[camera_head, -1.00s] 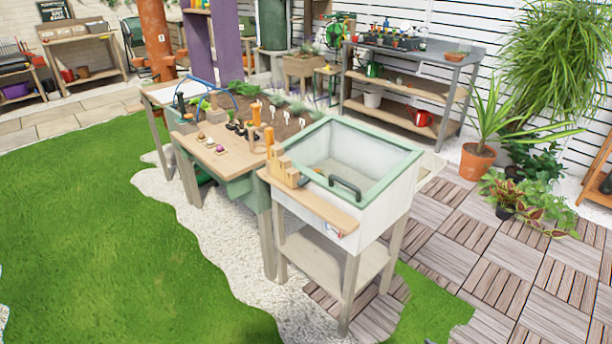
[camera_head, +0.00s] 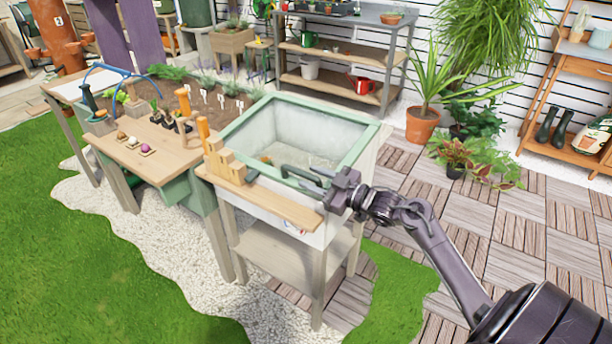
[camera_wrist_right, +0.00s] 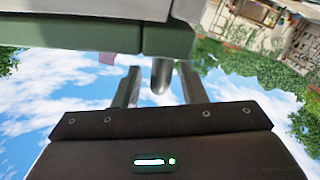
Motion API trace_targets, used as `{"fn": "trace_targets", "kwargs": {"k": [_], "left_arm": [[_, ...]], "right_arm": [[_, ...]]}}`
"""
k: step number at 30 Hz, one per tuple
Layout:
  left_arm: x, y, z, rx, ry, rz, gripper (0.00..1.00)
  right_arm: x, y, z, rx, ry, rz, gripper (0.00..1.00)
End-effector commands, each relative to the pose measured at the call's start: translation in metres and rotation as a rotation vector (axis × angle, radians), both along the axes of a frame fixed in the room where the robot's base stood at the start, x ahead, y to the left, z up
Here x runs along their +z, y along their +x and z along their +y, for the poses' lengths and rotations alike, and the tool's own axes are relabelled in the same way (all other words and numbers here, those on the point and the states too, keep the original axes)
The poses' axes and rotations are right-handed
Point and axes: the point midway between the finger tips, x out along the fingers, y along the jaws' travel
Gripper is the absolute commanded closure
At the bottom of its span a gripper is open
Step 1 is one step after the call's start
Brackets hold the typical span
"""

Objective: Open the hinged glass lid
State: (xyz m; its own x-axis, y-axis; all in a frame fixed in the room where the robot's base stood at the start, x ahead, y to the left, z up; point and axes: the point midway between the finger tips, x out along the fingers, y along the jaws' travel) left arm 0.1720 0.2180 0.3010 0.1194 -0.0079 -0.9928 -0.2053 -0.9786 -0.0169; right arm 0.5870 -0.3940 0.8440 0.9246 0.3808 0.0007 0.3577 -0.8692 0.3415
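The glass lid has a green frame (camera_head: 367,143) and lies over the white box; it looks closed. Its dark bar handle (camera_head: 297,172) sits at the front edge. My right gripper (camera_head: 318,178) is at the handle's right end. In the right wrist view its two fingers (camera_wrist_right: 160,88) are spread apart, with a rounded grey bar (camera_wrist_right: 162,75), probably the handle, between them. I see gaps on both sides of the bar. The green frame (camera_wrist_right: 166,42) runs across above. My left gripper is not in view.
A wooden ledge (camera_head: 275,205) with a wooden block stand (camera_head: 225,163) runs along the box's front. A planting table (camera_head: 150,160) stands to the left. A potted plant (camera_head: 422,125) stands behind right. The deck around my right arm is open.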

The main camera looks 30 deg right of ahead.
Motion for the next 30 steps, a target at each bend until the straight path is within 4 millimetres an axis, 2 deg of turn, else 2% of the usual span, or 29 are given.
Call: {"fn": "trace_targets", "kwargs": {"k": [6, 14, 23, 30], "left_arm": [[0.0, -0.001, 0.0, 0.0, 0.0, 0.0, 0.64], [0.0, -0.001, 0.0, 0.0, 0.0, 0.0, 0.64], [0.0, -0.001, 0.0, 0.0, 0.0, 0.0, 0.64], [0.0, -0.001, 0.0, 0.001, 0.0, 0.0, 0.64]], "right_arm": [[-0.001, 0.017, 0.007, -0.001, -0.001, 0.002, 0.62], [-0.001, 0.018, 0.007, -0.001, -0.001, 0.002, 0.62], [-0.001, 0.018, 0.007, -0.002, -0.001, 0.001, 1.0], [0.0, 0.018, 0.007, -0.002, -0.001, 0.001, 1.0]]}}
